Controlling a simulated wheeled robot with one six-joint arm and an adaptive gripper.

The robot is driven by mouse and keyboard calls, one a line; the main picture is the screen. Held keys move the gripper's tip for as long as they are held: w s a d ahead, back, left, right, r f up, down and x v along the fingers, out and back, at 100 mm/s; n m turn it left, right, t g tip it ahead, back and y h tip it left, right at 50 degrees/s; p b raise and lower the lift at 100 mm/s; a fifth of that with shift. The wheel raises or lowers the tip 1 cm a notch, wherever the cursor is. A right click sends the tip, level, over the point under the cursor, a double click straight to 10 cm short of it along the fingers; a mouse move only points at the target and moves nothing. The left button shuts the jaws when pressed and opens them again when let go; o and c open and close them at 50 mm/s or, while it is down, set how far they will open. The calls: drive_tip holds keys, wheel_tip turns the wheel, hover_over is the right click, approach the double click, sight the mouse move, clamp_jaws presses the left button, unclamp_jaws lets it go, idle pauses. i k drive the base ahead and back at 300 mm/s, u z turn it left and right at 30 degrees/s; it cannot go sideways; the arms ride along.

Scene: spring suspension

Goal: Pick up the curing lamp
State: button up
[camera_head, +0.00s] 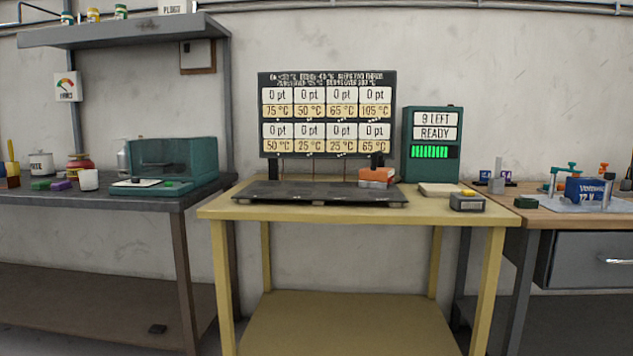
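I cannot tell for certain which thing is the curing lamp. An orange block-like thing (376,177) with a paler lower part sits at the right end of a low dark platform (300,193) on the yellow table (330,212). A small dark grey box (467,202) with a yellow part on top stands near that table's front right edge. A teal machine (172,165) with a dark window and a tray in front stands on the left bench. My gripper is not in view.
A board of temperature cards (327,113) stands behind the platform. A teal display unit (431,145) reads "9 LEFT READY", with a pale slab (439,189) in front. The right bench (560,217) holds clamps and a blue container (586,190). A shelf (120,31) overhangs the left bench.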

sight(374, 177)
drive_tip(key=z, duration=1)
drive_tip(key=i, duration=0.8)
drive_tip(key=z, duration=0.25)
